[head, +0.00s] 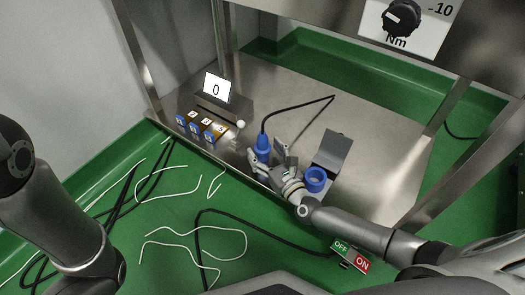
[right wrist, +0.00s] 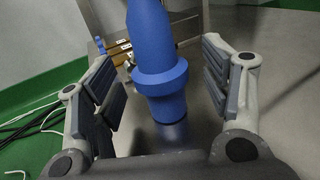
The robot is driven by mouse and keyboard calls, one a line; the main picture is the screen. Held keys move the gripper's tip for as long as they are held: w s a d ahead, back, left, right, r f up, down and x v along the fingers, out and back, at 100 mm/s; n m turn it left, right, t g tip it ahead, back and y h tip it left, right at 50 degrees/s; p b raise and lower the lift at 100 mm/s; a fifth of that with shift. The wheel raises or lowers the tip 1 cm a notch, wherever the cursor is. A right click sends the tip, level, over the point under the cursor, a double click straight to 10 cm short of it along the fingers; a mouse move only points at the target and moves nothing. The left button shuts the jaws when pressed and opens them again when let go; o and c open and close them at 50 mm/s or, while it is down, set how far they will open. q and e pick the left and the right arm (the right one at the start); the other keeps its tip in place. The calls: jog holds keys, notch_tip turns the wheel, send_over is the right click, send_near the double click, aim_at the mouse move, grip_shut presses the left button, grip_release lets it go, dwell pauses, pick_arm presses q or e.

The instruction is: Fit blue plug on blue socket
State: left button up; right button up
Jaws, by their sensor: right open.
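The blue plug (head: 262,148) stands upright near the front edge of the metal table, with a black cable rising from its top. The blue socket (head: 316,179) is a ring-shaped opening to the right of the plug, with a grey lid (head: 333,152) raised behind it. My right gripper (head: 273,156) is at the plug, just left of the socket. In the right wrist view the plug (right wrist: 160,82) is between the open fingers, with gaps on both sides. My left arm shows at the left of the head view; its gripper is out of view.
The metal table (head: 370,140) has clear room behind the plug. A white display (head: 216,88) reading 0 and several small labelled switches (head: 201,127) are at the left. An OFF/ON box (head: 351,256) is at the front. Loose cables lie on the green floor.

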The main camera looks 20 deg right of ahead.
jog(key=shift+x, duration=0.9)
jog(key=c, duration=1.2)
jog(key=shift+r, duration=0.15)
